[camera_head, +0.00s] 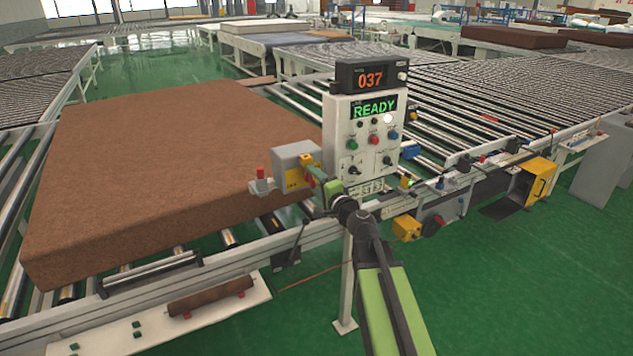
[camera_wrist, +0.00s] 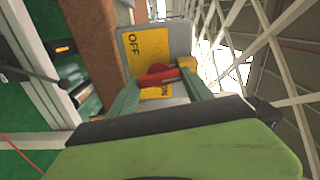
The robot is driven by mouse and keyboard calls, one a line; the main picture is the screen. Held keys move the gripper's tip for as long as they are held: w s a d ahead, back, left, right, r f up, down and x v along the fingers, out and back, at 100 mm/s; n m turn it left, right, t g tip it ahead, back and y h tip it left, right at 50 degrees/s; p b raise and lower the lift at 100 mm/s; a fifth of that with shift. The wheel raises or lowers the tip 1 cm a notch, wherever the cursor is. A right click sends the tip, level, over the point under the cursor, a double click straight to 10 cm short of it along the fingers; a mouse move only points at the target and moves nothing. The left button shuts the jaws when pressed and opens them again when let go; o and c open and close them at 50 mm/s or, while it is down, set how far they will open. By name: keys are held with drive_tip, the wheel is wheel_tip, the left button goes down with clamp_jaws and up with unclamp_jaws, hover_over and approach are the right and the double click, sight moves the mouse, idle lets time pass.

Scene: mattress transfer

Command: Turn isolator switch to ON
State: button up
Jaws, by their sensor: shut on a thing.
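The isolator switch is a grey box (camera_head: 291,152) at the right edge of the brown mattress, beside the control panel. In the wrist view its yellow plate (camera_wrist: 150,50) reads OFF at the upper left and ON, partly hidden, near the bottom. Its red handle (camera_wrist: 158,78) lies across the plate between my fingers, nearly level in that picture. I cannot tell which label it points to. My gripper (camera_head: 311,176) reaches the switch from the front; in the wrist view, my gripper (camera_wrist: 160,83) is shut on the handle.
The control panel (camera_head: 338,137) with a READY display stands close to the right of my gripper. The brown mattress (camera_head: 150,170) lies on rollers at the left. A metal rail (camera_head: 225,262) runs along the front. Green floor at the lower right is clear.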

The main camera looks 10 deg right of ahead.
drive_tip(key=shift+m, duration=0.6)
drive_tip(key=o, duration=1.4)
drive_tip(key=shift+c, duration=0.2)
